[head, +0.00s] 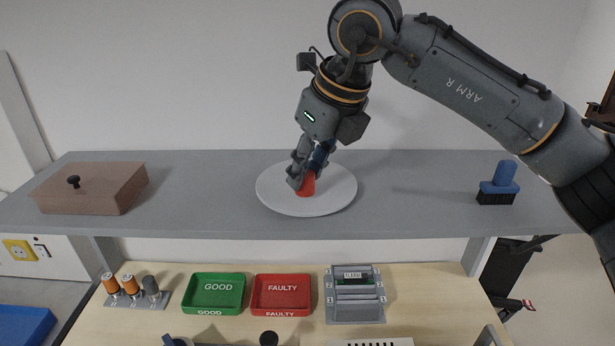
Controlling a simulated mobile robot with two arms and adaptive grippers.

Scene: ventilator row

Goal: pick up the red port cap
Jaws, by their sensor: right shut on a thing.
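The red port cap (306,185) is at the white round plate (276,198) on the grey shelf. My right gripper (303,177) reaches down from above and is shut on the red cap. The fingers hide the cap's upper part. I cannot tell whether the cap touches the plate or is just above it. My left gripper is not in the head view.
On the shelf (420,200) are a brown box (95,190) with a black knob and a blue brush (498,185). Below are a green GOOD tray (213,293), a red FAULTY tray (281,295), a grey slotted rack (355,308) and orange-topped cylinders (130,286). The shelf between plate and brush is clear.

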